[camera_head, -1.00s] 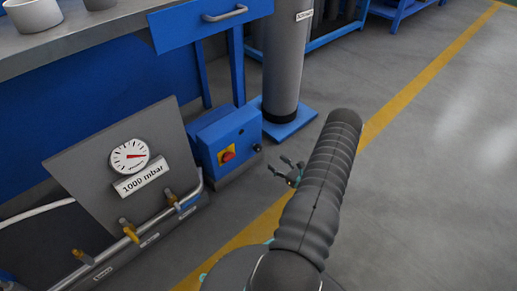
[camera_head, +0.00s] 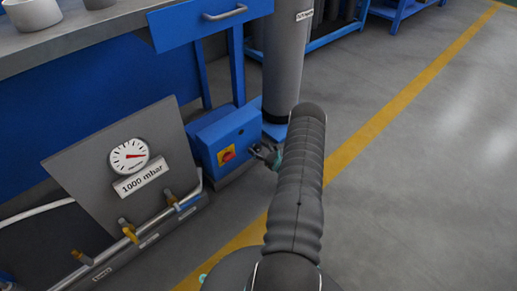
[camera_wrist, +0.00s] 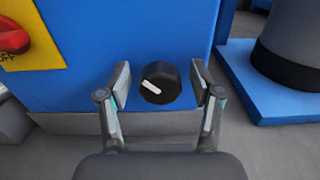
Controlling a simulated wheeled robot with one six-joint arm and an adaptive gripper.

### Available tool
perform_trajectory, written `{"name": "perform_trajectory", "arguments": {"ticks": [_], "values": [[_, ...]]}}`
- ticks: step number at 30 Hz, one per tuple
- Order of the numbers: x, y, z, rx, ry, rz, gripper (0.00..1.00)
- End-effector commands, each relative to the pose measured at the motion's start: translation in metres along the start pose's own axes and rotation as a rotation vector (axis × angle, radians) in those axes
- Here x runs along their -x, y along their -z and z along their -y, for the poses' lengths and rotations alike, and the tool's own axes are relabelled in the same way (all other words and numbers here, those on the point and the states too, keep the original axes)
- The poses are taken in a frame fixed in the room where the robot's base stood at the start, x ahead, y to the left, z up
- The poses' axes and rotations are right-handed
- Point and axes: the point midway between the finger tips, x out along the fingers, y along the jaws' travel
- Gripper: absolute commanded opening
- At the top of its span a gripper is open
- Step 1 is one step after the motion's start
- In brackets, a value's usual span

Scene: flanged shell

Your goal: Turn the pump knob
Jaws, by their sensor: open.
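The pump knob (camera_wrist: 160,83) is a round black knob with a white pointer line, on the front of the blue pump box (camera_wrist: 130,30). In the wrist view its pointer line tilts down to the right. My gripper (camera_wrist: 162,86) is open, with one finger on each side of the knob and a gap showing on both sides. In the head view my gripper (camera_head: 265,153) is at the right side of the blue box (camera_head: 222,138), and it hides the knob there.
A red switch (camera_wrist: 14,38) on a yellow plate sits left of the knob. A grey cylinder (camera_head: 284,60) on a blue base stands behind. A gauge panel (camera_head: 125,165) reading 1000 mbar and a pipe with yellow valves stand left. The floor at right is clear.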

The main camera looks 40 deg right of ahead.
Motion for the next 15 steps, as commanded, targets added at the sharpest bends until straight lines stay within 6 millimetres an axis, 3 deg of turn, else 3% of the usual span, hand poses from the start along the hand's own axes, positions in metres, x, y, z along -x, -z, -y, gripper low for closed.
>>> {"name": "perform_trajectory", "arguments": {"ticks": [4, 11, 15], "values": [[0.0002, 0.0001, -0.0001, 0.000, 0.000, 0.000, 0.65], [0.0004, 0.0001, -0.0001, 0.000, 0.000, 0.000, 0.08], [0.0003, 0.0001, -0.0002, -0.001, -0.001, 0.000, 0.05]]}}
